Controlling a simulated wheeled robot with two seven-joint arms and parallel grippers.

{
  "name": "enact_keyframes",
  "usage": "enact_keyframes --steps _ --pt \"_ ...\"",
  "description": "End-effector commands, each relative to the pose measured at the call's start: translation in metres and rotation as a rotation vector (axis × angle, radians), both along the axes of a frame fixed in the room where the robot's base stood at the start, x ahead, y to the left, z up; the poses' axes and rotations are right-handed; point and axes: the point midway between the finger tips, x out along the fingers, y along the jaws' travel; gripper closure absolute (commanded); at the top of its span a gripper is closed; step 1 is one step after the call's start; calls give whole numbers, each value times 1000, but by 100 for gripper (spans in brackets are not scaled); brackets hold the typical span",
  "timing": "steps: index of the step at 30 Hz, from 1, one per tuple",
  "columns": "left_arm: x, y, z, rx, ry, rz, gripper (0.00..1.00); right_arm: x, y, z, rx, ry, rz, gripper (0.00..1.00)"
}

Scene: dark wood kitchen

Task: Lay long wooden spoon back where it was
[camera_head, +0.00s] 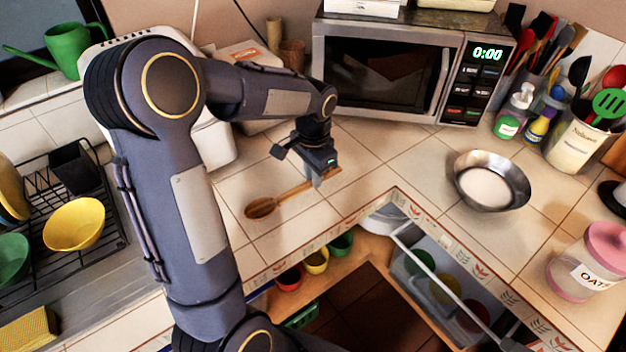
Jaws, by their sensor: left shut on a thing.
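The long wooden spoon (285,197) is at the tiled counter (365,145) in front of the microwave, its bowl end toward the lower left and its handle toward the upper right. My left gripper (318,180) comes down from above and is shut on the spoon's handle near its right end. The spoon looks close to flat on the tiles; I cannot tell whether it touches them. The fingertips are small and partly hidden. My right gripper is not in view.
A microwave (385,75) stands behind. A metal bowl (490,180) and an oats jar (590,262) stand to the right. A dish rack (105,215) with bowls is at the left. Below the counter edge, an open drawer (445,290) holds coloured bowls. Tiles around the spoon are clear.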

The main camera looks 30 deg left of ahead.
Motion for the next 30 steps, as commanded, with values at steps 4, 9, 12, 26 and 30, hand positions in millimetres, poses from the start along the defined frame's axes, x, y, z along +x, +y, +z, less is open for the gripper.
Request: enact_keyframes --steps 4,9,12,26,30 --pt "0 0 -21 0 3 0 100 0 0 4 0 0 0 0" --pt "0 0 -26 0 0 0 100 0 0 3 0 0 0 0" --pt "0 0 -26 0 1 0 100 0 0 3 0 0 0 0" --pt "0 0 -28 0 1 0 60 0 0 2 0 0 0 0" --pt "0 0 -30 -1 1 0 60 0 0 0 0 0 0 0"
